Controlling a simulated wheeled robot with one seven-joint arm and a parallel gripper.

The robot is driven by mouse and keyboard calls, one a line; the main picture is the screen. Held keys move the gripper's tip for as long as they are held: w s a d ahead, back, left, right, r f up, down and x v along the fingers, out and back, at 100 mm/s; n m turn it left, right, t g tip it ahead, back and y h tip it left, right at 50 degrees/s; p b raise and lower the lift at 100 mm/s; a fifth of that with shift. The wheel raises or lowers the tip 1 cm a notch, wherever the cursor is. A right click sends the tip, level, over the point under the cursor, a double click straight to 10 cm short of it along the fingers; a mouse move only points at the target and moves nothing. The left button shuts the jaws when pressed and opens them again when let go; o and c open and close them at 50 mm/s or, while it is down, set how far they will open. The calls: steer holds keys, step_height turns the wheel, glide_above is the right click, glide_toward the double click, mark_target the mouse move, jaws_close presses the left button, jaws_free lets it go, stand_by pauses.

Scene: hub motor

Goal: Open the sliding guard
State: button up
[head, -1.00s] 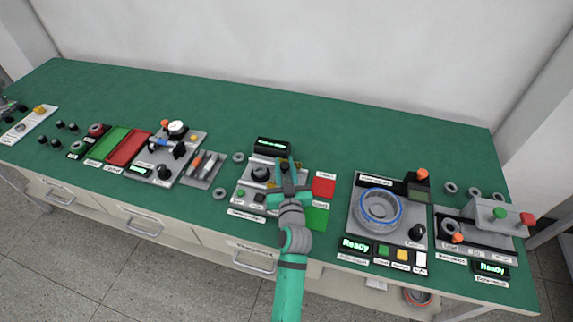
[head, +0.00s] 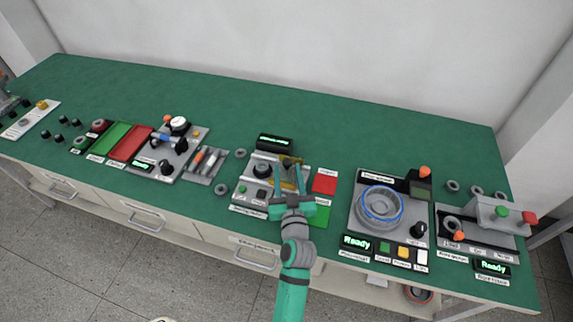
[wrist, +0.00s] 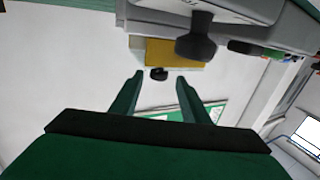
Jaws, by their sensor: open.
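The middle station (head: 246,190) is a grey panel. On its right side is a yellow see-through plate (head: 288,178), which looks like the sliding guard. In the wrist view the yellow plate (wrist: 165,54) lies ahead of my gripper, with a small black knob (wrist: 158,73) at its near edge. My gripper (head: 292,198) is at the front right of this station. In the wrist view my gripper (wrist: 158,80) is open, its fingers apart and empty, with the small knob seen between and beyond the tips. Whether they touch the knob cannot be told.
A larger dark knob (wrist: 197,42) stands just right of the yellow plate in the wrist view. A red pad (head: 325,183) and green pad (head: 322,215) lie right of the station. A black display (head: 275,142) stands behind it. The green bench behind is clear.

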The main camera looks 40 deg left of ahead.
steer(key=shift+v, duration=3.2)
steer(key=shift+d+f, duration=0.1)
steer(key=shift+d, duration=0.05)
steer(key=s+d+f+m+h, duration=0.1)
steer(key=d, duration=0.2)
steer(key=s+d+f+m+t+h, duration=0.1)
steer(key=d+f, duration=0.1)
steer(key=d, duration=0.1)
steer(key=s+d+f+m+h, duration=0.1)
steer(key=d+f, duration=0.1)
steer(key=d, duration=0.2)
steer(key=shift+s+d+f+h, duration=0.1)
steer(key=shift+s+f+h, duration=0.1)
steer(key=shift+h, duration=0.2)
steer(key=s+d+f+m+t+h, duration=0.2)
steer(key=s+d+f+m+h, duration=0.15)
steer(key=s+d, duration=0.55)
steer(key=s+d+r+m+h, duration=0.1)
steer(key=s+d+r+h, duration=0.1)
steer(key=s+d, duration=0.3)
steer(key=s+d+r+m+h, duration=0.1)
steer(key=s+d+r+h, duration=0.2)
steer(key=s+d, duration=0.3)
steer(key=s, duration=0.3)
steer(key=shift+d, duration=0.2)
steer(key=shift+m+h, duration=0.25)
